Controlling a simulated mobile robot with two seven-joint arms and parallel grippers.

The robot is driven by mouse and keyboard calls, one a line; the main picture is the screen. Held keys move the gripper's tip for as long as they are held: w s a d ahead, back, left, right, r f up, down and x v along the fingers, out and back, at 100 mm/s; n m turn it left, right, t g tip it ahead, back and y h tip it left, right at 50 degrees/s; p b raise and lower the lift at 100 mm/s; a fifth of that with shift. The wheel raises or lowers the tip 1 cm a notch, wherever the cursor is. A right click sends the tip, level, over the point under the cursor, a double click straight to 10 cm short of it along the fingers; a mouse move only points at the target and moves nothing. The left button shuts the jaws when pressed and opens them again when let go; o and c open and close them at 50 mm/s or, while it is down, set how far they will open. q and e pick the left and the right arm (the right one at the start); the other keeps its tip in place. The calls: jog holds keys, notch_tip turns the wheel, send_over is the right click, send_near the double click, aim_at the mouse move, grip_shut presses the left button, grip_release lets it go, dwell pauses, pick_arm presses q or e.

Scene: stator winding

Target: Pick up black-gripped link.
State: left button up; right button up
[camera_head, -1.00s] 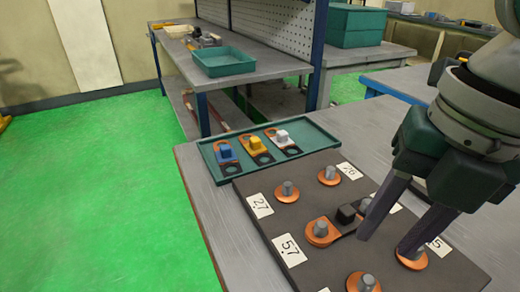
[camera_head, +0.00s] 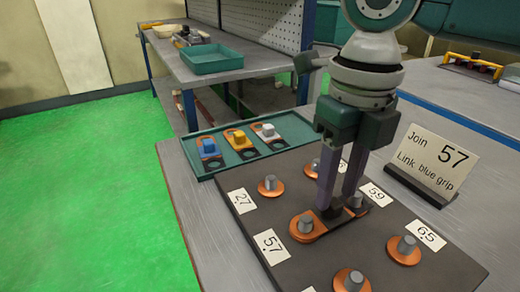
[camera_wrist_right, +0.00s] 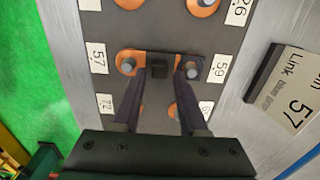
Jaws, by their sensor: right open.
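The black-gripped link lies on the dark board, spanning the posts beside the 57 and 59 cards; its copper end (camera_head: 306,229) rings a grey post. Its black grip (camera_wrist_right: 159,70) shows in the wrist view between the fingers, with a small gap on each side. My right gripper (camera_head: 339,208) is open, pointing down, with its fingertips low around the grip. The right gripper (camera_wrist_right: 160,62) also shows in the wrist view. My left gripper is not in view.
A green tray (camera_head: 197,171) holds links with blue (camera_head: 209,146), yellow (camera_head: 239,137) and white (camera_head: 268,130) grips. The dark board (camera_head: 252,214) carries several copper-ringed posts and number cards. A sign (camera_head: 435,160) reads "Join 57, Link blue grip". A shelf bench stands behind.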

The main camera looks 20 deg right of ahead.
notch_tip(320, 180, down, 2)
jog(key=shift+f, duration=0.2)
grip_shut()
jog(key=shift+r, duration=0.1)
dwell(0.3)
